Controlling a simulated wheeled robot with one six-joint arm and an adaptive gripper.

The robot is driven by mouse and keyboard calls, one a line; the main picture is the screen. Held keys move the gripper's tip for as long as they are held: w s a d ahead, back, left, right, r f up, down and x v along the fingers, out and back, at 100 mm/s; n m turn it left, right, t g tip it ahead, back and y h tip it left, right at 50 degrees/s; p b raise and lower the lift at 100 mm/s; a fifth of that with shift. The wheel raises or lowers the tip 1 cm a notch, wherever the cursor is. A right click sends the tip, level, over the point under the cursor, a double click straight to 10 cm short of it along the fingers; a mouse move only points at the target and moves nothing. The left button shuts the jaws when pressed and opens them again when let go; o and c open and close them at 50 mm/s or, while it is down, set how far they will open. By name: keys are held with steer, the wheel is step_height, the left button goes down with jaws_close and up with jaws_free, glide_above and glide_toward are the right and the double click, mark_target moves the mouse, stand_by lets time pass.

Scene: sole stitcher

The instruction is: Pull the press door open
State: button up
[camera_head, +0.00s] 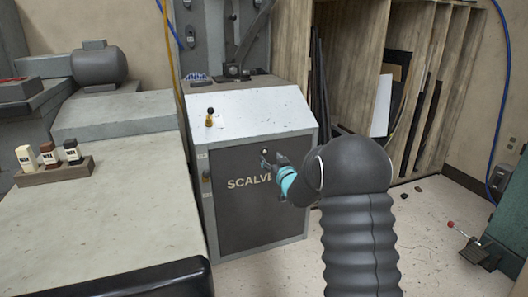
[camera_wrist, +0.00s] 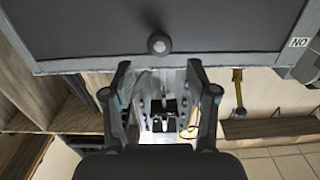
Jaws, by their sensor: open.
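The press is a grey cabinet with a sloped pale top, and its dark front door (camera_head: 240,215) bears the letters "SCALVE", partly hidden by my gripper. The door looks shut, flush in its frame. A small round dark knob (camera_wrist: 159,43) sits near the door's edge; it also shows in the head view (camera_head: 265,151) near the door's top. My gripper (camera_head: 271,160) is in front of the door's upper right. In the wrist view my gripper (camera_wrist: 158,66) is open and empty, its fingers apart, with the knob just above the gap between the fingertips.
A worktable (camera_head: 100,220) stands left of the press, with a wooden holder (camera_head: 55,173) of small bottles. A yellow-and-black knob (camera_head: 210,117) stands on the press top. Wooden racks (camera_head: 350,65) stand behind right. Floor (camera_head: 430,230) right of my arm is mostly clear.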

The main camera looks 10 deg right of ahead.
mark_target(264, 151)
steer(key=w, duration=0.2)
steer(key=w+a, duration=0.1)
steer(key=w, duration=0.4)
steer(key=shift+w+a, duration=0.2)
steer(key=shift+a, duration=0.05)
jaws_close()
